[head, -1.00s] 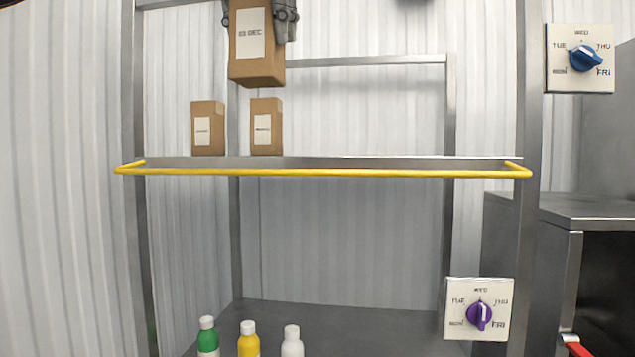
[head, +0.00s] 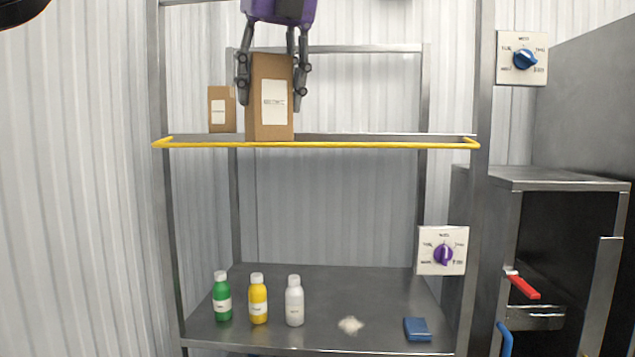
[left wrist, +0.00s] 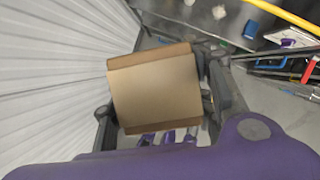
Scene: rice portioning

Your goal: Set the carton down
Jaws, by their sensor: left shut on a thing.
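A tall brown carton (head: 255,98) with a white label stands upright at the upper shelf (head: 360,138), just behind the yellow front rail. Its lower edge is level with the shelf; I cannot tell whether it touches. My left gripper (head: 272,97) comes down from above with its fingers shut on the two sides of this carton. In the left wrist view the carton (left wrist: 155,90) fills the space between the fingers. My right gripper is not in view.
A smaller-looking carton (head: 229,118) stands behind and left on the shelf. The shelf's right half is clear. Below are green (head: 222,300), yellow (head: 258,302) and white (head: 294,304) bottles, a white pile (head: 350,324) and a blue block (head: 417,329). Dials (head: 443,252) hang at right.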

